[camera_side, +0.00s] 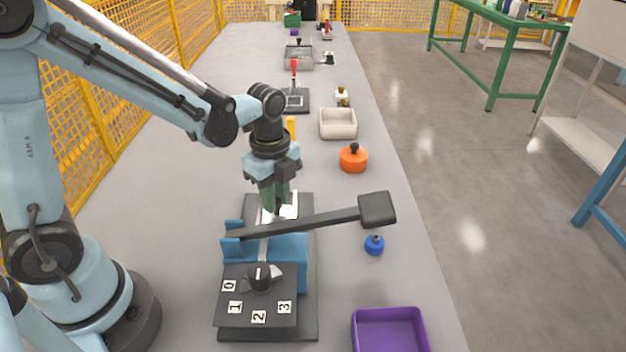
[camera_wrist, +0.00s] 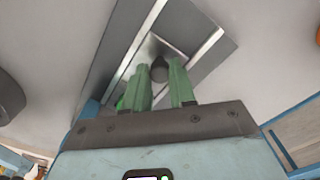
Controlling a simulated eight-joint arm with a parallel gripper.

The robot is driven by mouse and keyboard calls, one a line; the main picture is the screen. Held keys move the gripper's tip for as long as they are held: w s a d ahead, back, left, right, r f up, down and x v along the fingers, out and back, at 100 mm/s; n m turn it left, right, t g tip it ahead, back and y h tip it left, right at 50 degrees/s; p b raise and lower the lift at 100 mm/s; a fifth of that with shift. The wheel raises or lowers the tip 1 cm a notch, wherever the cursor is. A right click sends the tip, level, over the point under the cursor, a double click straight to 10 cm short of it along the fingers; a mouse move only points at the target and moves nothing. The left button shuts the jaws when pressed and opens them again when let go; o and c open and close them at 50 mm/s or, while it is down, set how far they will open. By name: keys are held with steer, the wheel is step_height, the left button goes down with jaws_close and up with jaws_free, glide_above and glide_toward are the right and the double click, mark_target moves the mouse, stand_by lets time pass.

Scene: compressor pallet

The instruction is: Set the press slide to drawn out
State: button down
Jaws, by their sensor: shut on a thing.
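The press slide is a bright metal plate (camera_side: 290,209) behind the blue press body (camera_side: 290,249). In the wrist camera view the slide plate (camera_wrist: 147,50) lies between two pale rails, with a dark round knob (camera_wrist: 159,70) standing on it. My gripper (camera_side: 275,205) points down over the slide. In the wrist view its green fingers (camera_wrist: 160,74) stand on either side of the knob, shut on it. In the side view the fingers and the press lever hide the knob and part of the slide.
The press's long dark lever (camera_side: 320,219) with a block end (camera_side: 377,208) reaches right, close to my fingers. A numbered dial plate (camera_side: 258,300) is in front. A blue bottle-like item (camera_side: 374,245), purple tray (camera_side: 388,310) and orange pot (camera_side: 353,159) stand right.

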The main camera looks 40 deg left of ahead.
steer(key=shift+w+a, duration=1.35)
steer(key=shift+w, duration=0.05)
steer(key=c, duration=0.9)
jaws_free()
steer(key=shift+c, duration=0.2)
step_height(320, 180, up, 12)
steer(key=shift+s, duration=0.1)
